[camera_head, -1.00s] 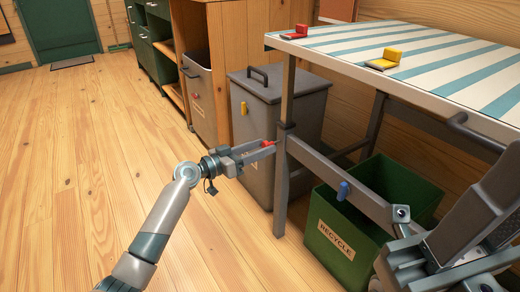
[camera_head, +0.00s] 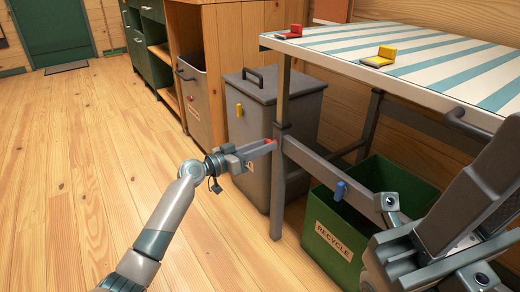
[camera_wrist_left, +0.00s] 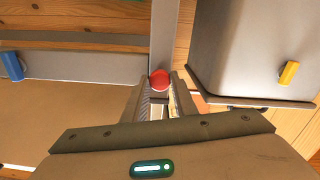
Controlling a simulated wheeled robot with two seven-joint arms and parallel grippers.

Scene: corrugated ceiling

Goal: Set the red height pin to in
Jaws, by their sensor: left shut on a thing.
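The red height pin (camera_head: 269,142) is on the near leg of the striped table (camera_head: 279,100), at the level of the side rail. My left gripper (camera_head: 264,147) is at the leg with its fingers shut on the pin. In the left wrist view the pin's round red head (camera_wrist_left: 160,78) sits between the two fingertips, in front of the grey leg (camera_wrist_left: 163,35). How deep the pin sits in the leg is hidden.
A blue pin (camera_head: 341,190) is on the table's lower rail, above a green recycle bin (camera_head: 336,236). A grey lidded bin (camera_head: 262,135) with a yellow catch stands behind the leg. Red (camera_head: 290,32) and yellow (camera_head: 381,57) items lie on the tabletop. The floor at left is clear.

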